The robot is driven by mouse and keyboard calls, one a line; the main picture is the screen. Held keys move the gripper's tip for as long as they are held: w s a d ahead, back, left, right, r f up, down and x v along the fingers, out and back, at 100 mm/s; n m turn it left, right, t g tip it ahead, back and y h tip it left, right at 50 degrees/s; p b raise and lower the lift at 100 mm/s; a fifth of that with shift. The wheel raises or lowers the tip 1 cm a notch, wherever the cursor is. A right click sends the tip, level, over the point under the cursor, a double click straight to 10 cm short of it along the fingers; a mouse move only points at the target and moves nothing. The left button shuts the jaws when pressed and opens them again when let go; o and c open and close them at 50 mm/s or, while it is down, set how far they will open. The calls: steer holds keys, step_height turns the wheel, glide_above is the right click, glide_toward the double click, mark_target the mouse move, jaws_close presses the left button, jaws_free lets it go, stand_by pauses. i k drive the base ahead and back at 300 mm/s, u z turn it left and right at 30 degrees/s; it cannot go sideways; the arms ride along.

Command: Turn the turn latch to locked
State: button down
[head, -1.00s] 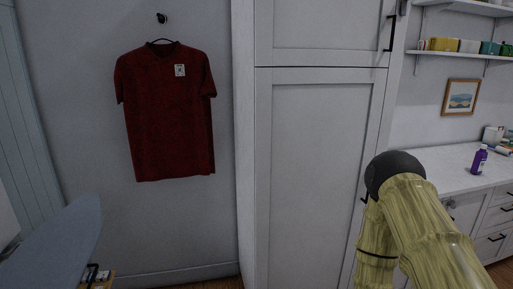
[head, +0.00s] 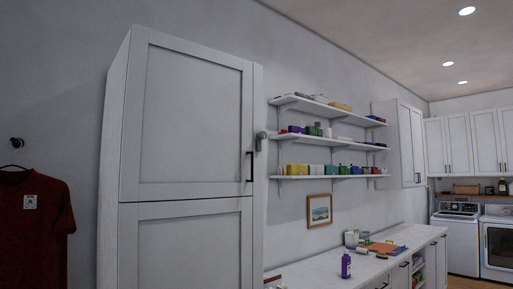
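A small grey fitting (head: 260,141) that looks like the turn latch sits on the right edge of the tall white cabinet (head: 190,110), at the upper door. It is just right of that door's black bar handle (head: 250,166). It is too small to tell which way it is turned. The upper door looks closed. My gripper is not in view.
A white counter (head: 345,272) with a purple bottle (head: 346,264) runs right of the cabinet, under shelves (head: 335,142) of coloured boxes. A red shirt (head: 35,225) hangs at left. A washer (head: 457,235) and dryer (head: 497,245) stand far right.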

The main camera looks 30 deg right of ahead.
mark_target(262, 135)
steer(key=z, duration=1.35)
steer(key=i, duration=0.9)
steer(key=u, duration=0.6)
